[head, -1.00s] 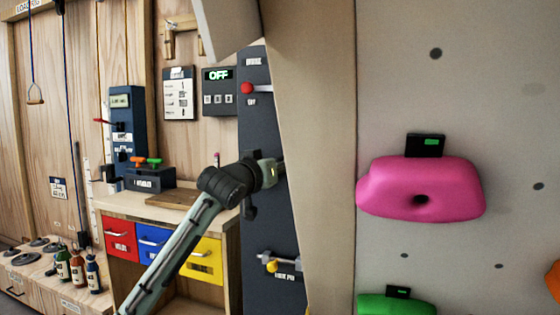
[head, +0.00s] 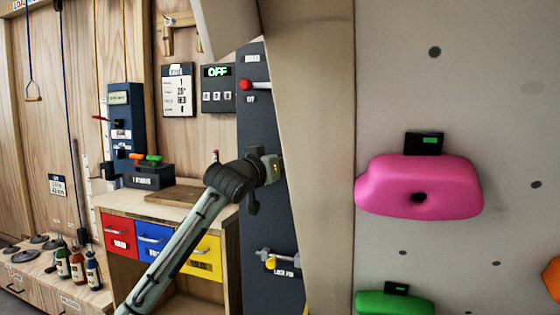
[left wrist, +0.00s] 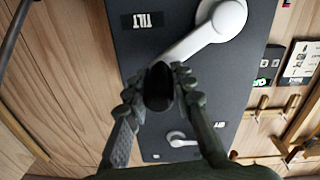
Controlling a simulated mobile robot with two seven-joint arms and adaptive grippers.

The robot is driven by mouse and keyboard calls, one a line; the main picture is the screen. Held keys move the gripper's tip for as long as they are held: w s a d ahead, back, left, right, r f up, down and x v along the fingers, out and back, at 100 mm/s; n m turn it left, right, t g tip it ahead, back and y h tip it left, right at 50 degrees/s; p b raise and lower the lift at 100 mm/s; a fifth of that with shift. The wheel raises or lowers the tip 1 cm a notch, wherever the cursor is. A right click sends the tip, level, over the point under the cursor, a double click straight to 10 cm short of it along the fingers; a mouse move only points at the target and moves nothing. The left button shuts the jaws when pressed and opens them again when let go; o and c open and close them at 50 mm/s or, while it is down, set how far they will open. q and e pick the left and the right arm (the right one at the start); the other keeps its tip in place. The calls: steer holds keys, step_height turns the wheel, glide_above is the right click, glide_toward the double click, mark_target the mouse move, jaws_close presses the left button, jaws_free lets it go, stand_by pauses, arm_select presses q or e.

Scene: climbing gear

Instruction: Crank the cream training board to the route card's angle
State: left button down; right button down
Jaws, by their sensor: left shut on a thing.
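The cream training board (head: 465,90) fills the right of the head view, with its thick edge (head: 322,200) toward me. A dark panel (head: 250,215) stands behind that edge. My left gripper (head: 272,168) reaches this panel; its fingertips are hidden in the head view. In the left wrist view my left gripper (left wrist: 160,88) is shut on the black knob (left wrist: 159,86) of a white crank (left wrist: 215,25) beside a TILT label. A white route card (head: 178,90) hangs on the wall; a figure like 25° shows, but most print is too small to read. My right gripper is not in view.
A red-knobbed lever (head: 247,85) and a yellow-knobbed lock pin (head: 271,263) sit on the dark panel above and below my gripper. A bench with red, blue and yellow drawers (head: 200,258) stands left behind my arm.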

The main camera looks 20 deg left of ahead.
arm_select(q)
steer(key=shift+d+f+m, duration=0.45)
steer(key=shift+f+m, duration=0.15)
steer(key=shift+f, duration=0.1)
steer(key=c, duration=1.3)
jaws_free()
steer(key=shift+r, duration=0.15)
steer(key=shift+o, duration=0.2)
steer(key=shift+a, duration=0.1)
steer(key=shift+s+a, duration=0.1)
steer(key=shift+s, duration=0.25)
steer(key=s, duration=1.1)
steer(key=shift+s+a, duration=0.2)
steer(key=shift+a, duration=0.15)
